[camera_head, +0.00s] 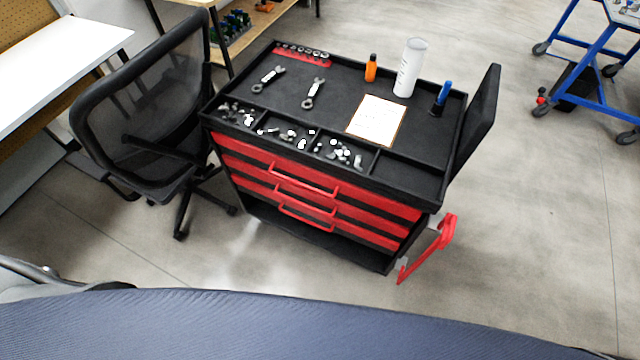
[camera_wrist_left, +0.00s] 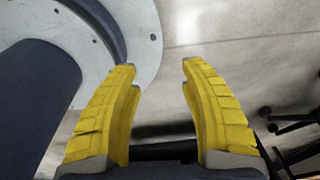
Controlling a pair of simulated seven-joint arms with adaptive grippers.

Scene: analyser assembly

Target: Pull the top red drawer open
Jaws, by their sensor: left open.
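The top red drawer (camera_head: 375,197) is the uppermost of three red drawers on the front of a black tool cart (camera_head: 430,150). It looks shut, flush with the drawers below. Its red bar handle (camera_head: 303,184) sticks out at the middle of its front. In the left wrist view my left gripper (camera_wrist_left: 160,75) has two yellow ribbed fingers spread apart with nothing between them. The drawer does not show in that view. Neither gripper shows in the head view, and my right gripper is in no view.
The cart top holds wrenches (camera_head: 315,92), a clipboard (camera_head: 376,120), an orange bottle (camera_head: 371,68), a white cylinder (camera_head: 410,68) and trays of small parts. An office chair (camera_head: 150,110) stands close on the left. A red bracket (camera_head: 430,248) juts out at the right. Floor before the cart is clear.

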